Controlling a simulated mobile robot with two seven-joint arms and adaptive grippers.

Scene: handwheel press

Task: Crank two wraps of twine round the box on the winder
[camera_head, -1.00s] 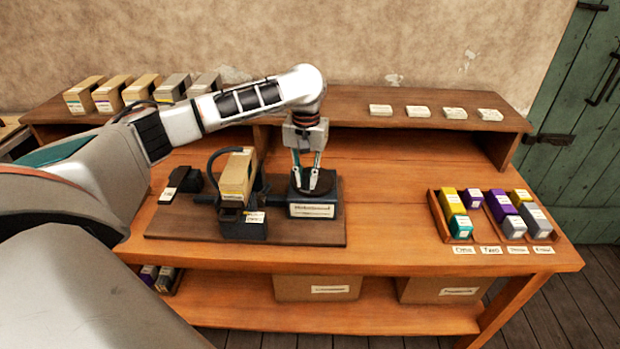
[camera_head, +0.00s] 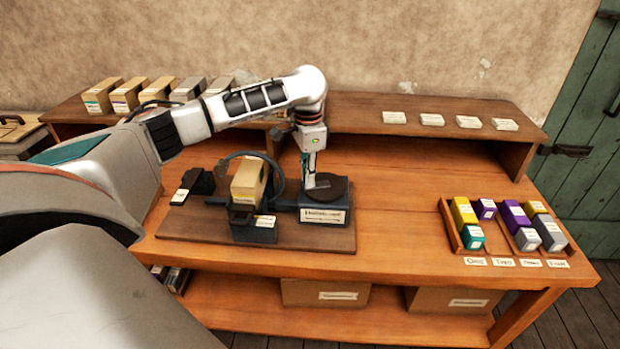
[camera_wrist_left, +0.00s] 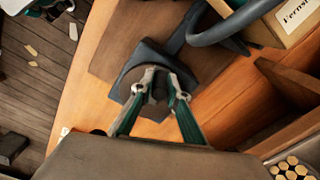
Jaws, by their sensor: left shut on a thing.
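The winder stands on a dark wooden board (camera_head: 190,222) on the bench. A tan box (camera_head: 249,180) sits in its dark cradle, with a curved dark arm (camera_head: 238,155) around it; the labelled box (camera_wrist_left: 297,18) and curved arm (camera_wrist_left: 235,28) show in the left wrist view. To its right is a blue-grey block (camera_head: 325,214) with a dark round crank disc (camera_head: 328,190) on top. My left gripper (camera_head: 309,183) points down over the disc, shut on the crank's handle, which its fingers mostly hide. The left wrist view shows its fingertips (camera_wrist_left: 160,86) there. I cannot make out the twine.
A small black block (camera_head: 193,183) lies left of the winder. A wooden tray (camera_head: 452,232) of coloured boxes is at the right.

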